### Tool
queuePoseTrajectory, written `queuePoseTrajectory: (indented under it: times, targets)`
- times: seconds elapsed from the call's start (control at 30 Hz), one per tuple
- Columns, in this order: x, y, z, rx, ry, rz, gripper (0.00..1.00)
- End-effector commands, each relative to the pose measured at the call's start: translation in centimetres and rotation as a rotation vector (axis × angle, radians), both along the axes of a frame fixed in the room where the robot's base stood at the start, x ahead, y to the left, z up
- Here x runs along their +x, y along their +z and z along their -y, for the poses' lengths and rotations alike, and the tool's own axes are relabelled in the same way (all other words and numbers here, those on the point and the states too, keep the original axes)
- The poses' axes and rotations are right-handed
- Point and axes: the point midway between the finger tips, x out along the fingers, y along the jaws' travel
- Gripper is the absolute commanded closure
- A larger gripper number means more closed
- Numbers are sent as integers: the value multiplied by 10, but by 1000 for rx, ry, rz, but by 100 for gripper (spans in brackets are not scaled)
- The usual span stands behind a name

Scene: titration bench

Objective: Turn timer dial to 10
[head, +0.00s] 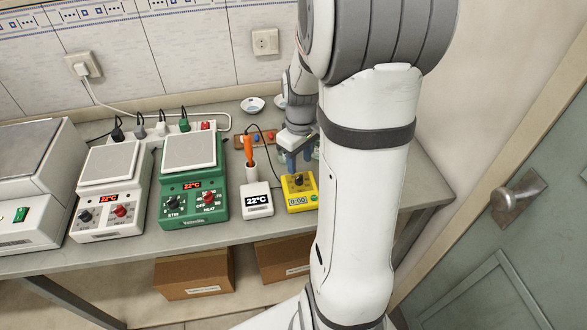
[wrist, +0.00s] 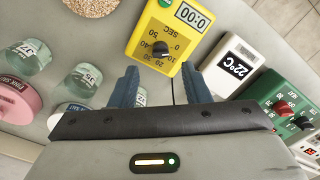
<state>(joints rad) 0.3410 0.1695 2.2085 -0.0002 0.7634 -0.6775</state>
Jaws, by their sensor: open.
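The yellow timer (head: 301,204) stands near the front of the bench, and its display reads 0:00. In the wrist view the timer (wrist: 145,38) lies ahead of my fingers, with SEC and several numbers printed around its black dial (wrist: 160,49). The dial also shows in the head view (head: 298,179). My gripper (head: 296,163) is above the back of the timer. In the wrist view my gripper (wrist: 160,68) is open, its two blue fingers apart on either side of the dial's line. Nothing is between them. The dial's exact pointer setting is too small to read.
A white thermometer unit (head: 257,201) reading 22°C stands just left of the timer. Left of it is a green hotplate stirrer (head: 192,196), then a white one (head: 105,215). Glass jars (wrist: 82,80) and a pink-lidded jar (wrist: 14,98) stand close to the timer's other side.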

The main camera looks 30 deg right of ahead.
Motion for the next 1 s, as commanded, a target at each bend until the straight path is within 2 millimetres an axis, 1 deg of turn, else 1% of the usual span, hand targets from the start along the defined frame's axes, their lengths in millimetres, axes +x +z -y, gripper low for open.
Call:
queuePoseTrajectory:
  times: [0.03,0.1,0.3,0.47,0.7,0.77,1.0]
  targets:
    - [-1,-9,-1,2,0,-5,57]
    - [-1,-21,0,2,-1,-5,57]
    - [-1,-48,0,1,-2,-3,57]
    - [-1,-57,0,0,-3,0,57]
    - [-1,-58,0,0,-3,0,57]
    - [-1,-58,0,0,-3,0,61]
    - [-1,-58,0,0,-4,0,81]
